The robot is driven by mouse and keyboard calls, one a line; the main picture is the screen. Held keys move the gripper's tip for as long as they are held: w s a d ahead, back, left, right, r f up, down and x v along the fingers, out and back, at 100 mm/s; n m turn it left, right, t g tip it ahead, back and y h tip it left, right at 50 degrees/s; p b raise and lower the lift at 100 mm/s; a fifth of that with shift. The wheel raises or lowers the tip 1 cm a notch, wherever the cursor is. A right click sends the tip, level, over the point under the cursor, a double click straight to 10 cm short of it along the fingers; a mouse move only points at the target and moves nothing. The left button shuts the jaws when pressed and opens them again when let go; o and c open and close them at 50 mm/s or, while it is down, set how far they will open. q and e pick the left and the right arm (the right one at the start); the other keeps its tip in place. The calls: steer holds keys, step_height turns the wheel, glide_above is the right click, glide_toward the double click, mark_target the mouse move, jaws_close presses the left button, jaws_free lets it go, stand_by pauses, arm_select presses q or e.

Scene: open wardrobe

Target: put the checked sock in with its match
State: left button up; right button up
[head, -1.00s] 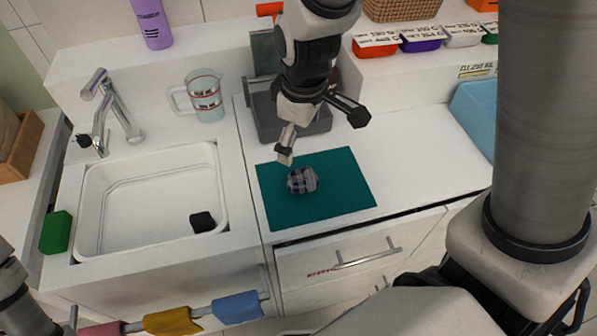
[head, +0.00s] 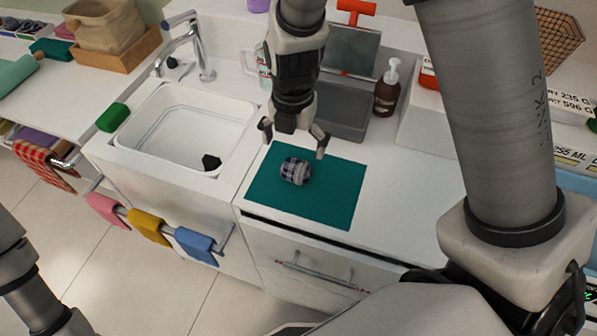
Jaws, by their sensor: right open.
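The checked sock (head: 295,171), rolled into a dark blue and white ball, lies on the teal mat (head: 330,205) on the counter. My right gripper (head: 294,139) is open and empty just behind and above the sock, its two fingers spread left and right. I cannot tell whether it touches the sock. A matching sock cannot be made out. Part of my left arm shows at the lower left, with its gripper out of view.
A white sink (head: 185,130) is left of the mat. A grey bin (head: 345,108) and a brown soap bottle (head: 387,88) stand behind it. A divided box (head: 22,27) with small items is at the far upper left. Cloths hang on a front rail (head: 170,237).

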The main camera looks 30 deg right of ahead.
mark_target(295, 164)
steer(key=f, duration=0.2)
steer(key=w, duration=0.1)
steer(key=shift+a+f, duration=0.35)
steer(key=shift+f, duration=0.05)
steer(key=f, duration=0.1)
steer(key=d+f+p, duration=0.1)
steer(key=f, duration=0.2)
steer(key=shift+s+d+f, duration=0.2)
steer(key=shift+s+f, duration=0.1)
steer(key=shift+f, duration=0.1)
steer(key=shift+w+a+f, duration=0.15)
steer(key=shift+w, duration=0.05)
arm_select(q)
steer(key=shift+w+a+r, duration=0.15)
steer(key=shift+w+r, duration=0.05)
steer(key=shift+r, duration=0.35)
arm_select(e)
steer(key=shift+s, duration=0.2)
steer(key=c, duration=1.3)
